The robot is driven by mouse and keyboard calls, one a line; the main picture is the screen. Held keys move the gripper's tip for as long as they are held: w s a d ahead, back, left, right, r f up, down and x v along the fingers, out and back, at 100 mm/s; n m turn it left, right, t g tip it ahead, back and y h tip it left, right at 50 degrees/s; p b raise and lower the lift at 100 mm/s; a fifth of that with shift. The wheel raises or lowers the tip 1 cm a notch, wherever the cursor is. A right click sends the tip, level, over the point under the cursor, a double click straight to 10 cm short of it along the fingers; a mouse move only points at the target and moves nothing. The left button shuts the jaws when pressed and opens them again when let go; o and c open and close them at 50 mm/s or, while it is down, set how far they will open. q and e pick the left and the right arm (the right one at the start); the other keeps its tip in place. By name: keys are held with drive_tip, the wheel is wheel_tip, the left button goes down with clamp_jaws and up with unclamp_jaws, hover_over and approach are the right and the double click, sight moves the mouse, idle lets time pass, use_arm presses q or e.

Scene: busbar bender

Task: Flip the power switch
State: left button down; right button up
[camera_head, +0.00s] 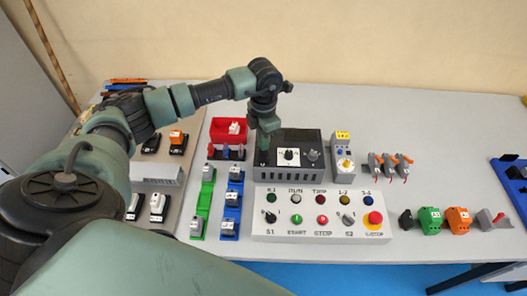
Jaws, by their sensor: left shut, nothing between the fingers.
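A black-topped box (298,137) with a vented front stands in the middle of the table. On its top I see a white-plated dial (289,155) and a grey knob (312,155). My left gripper (262,157) points down at the left end of this box. It is shut and empty. It hides that part of the top, so I cannot tell whether it touches a switch there. No part is clearly readable as the power switch. My right gripper is not in view.
A white control panel (321,228) with buttons, lamps and a red emergency stop (374,219) lies in front. A red bin (228,129) and green (203,203) and blue rails stand left. Several small devices sit right. Bare table (453,150) lies at the back right.

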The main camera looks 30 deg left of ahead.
use_arm(q)
drive_tip(key=shift+f+b, duration=0.35)
drive_tip(key=shift+f, duration=0.15)
drive_tip(key=shift+r, duration=0.1)
drive_tip(key=shift+r+p, duration=2.15)
drive_tip(key=shift+r, duration=1.35)
drive_tip(key=shift+f, duration=0.1)
